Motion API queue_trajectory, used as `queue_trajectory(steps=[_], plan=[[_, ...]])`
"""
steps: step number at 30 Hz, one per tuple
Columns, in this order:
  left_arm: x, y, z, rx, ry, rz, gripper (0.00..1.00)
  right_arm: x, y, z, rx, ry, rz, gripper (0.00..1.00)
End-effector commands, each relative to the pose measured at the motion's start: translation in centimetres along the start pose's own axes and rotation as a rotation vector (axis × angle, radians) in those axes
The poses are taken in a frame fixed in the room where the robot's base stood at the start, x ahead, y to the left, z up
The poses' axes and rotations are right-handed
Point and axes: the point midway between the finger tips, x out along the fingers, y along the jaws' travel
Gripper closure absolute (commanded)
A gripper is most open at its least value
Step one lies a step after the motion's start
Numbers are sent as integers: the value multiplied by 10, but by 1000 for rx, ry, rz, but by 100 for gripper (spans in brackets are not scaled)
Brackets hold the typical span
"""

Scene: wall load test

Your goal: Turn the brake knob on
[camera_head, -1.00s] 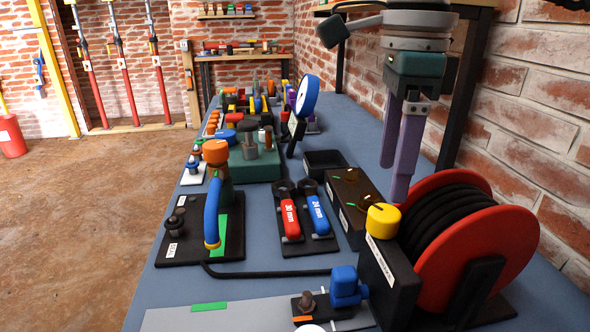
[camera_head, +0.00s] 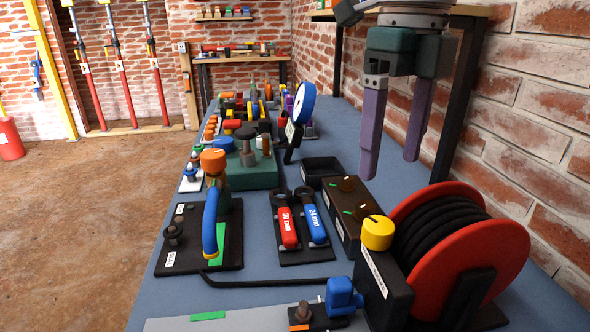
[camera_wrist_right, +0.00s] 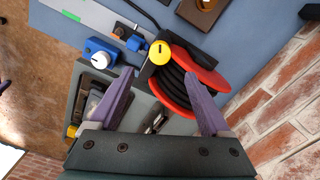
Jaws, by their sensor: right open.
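A yellow knob (camera_head: 377,232) with a dark line on its face sits on top of a black box (camera_head: 384,283) with a white label, beside the red reel (camera_head: 474,253). In the right wrist view the yellow knob (camera_wrist_right: 160,52) lies just beyond the space between my fingertips. My right gripper (camera_head: 390,168) is open and empty, its two purple fingers pointing down, above and apart from the knob. In the right wrist view the open right gripper (camera_wrist_right: 160,73) spans part of the reel (camera_wrist_right: 180,88). My left gripper is not in view.
The reel holds black hose or cable. A dark box with brown knobs (camera_head: 347,184) stands behind the yellow knob. A blue fitting (camera_head: 342,296) is in front. A brick wall (camera_head: 530,130) bounds the right.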

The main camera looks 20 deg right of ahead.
Motion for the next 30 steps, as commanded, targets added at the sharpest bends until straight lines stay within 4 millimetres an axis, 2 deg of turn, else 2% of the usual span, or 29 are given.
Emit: queue_trajectory(steps=[3, 6, 9, 14, 24, 30], plan=[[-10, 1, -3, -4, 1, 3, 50, -4, 2, 0, 318, 1, 1, 19], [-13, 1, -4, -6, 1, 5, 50, -3, 2, 0, 523, 1, 0, 19], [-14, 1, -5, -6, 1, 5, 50, -2, 2, -1, 645, 1, 0, 19], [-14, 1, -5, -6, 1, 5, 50, 9, 3, -1, 700, 3, 0, 19], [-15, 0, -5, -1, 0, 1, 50, 72, 2, -1, 698, 4, -1, 19], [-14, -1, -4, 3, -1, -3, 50, 94, 2, -1, 696, 1, 0, 19]])
